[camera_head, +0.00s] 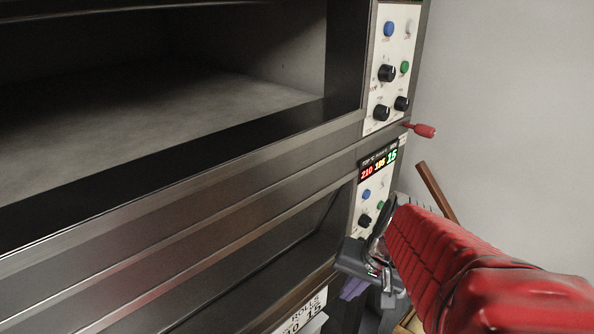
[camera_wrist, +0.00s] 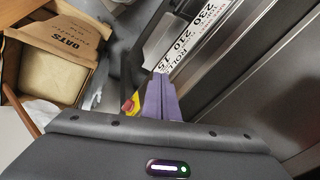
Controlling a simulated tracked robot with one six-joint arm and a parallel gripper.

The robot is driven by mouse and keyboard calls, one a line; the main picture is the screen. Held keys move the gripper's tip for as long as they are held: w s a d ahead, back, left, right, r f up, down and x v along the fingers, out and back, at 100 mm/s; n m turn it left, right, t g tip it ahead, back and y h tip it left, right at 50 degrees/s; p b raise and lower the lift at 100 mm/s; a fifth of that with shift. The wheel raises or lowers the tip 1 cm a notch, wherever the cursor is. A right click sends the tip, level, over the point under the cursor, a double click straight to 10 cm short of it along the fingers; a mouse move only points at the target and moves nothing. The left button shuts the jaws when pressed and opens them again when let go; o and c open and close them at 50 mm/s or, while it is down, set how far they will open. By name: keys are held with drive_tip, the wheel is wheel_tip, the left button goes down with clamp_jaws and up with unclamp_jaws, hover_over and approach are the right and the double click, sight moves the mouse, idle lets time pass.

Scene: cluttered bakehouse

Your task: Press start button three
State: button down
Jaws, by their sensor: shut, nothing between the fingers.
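The oven's upper control panel (camera_head: 391,62) has a blue button (camera_head: 389,29), a pale button, a green button (camera_head: 404,67) and black knobs. The lower panel has a lit display (camera_head: 379,164), a blue button (camera_head: 367,195), a green button (camera_head: 381,205) and a black knob (camera_head: 365,220). My arm and gripper hide part of this panel. I cannot read which button is number three. My gripper (camera_head: 354,288) is low in front of the panel, below its knob. Its purple fingers, also in the wrist view (camera_wrist: 163,88), are together and empty, pointing towards the oven's lower front.
A red-ended handle (camera_head: 424,130) sticks out right of the oven. A label strip (camera_wrist: 191,38) is on the lower oven front. A yellow and red object (camera_wrist: 130,103) shows beside the fingers. An oats carton (camera_wrist: 57,50) stands left in the wrist view.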

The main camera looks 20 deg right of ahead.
sight(381, 206)
drive_tip(key=w+d+m+t+h, duration=0.1)
drive_tip(key=w+d+m+t, duration=0.1)
drive_tip(key=d, duration=0.7)
drive_tip(key=w+d+m+t+h, duration=0.1)
drive_tip(key=w+d+m+t, duration=0.2)
drive_tip(key=d, duration=0.6)
drive_tip(key=w+d+m+t+h, duration=0.2)
drive_tip(key=d+m, duration=0.4)
drive_tip(key=d, duration=0.3)
drive_tip(key=shift+w+d+r+t, duration=0.15)
drive_tip(key=shift+d+t, duration=0.15)
drive_tip(key=shift+d, duration=0.1)
drive_tip(key=shift+w, duration=0.15)
drive_tip(key=w+a, duration=0.3)
drive_tip(key=w, duration=0.5)
drive_tip(key=shift+w, duration=0.1)
idle(1.0)
drive_tip(key=shift+w+a, duration=0.15)
drive_tip(key=shift+w, duration=0.15)
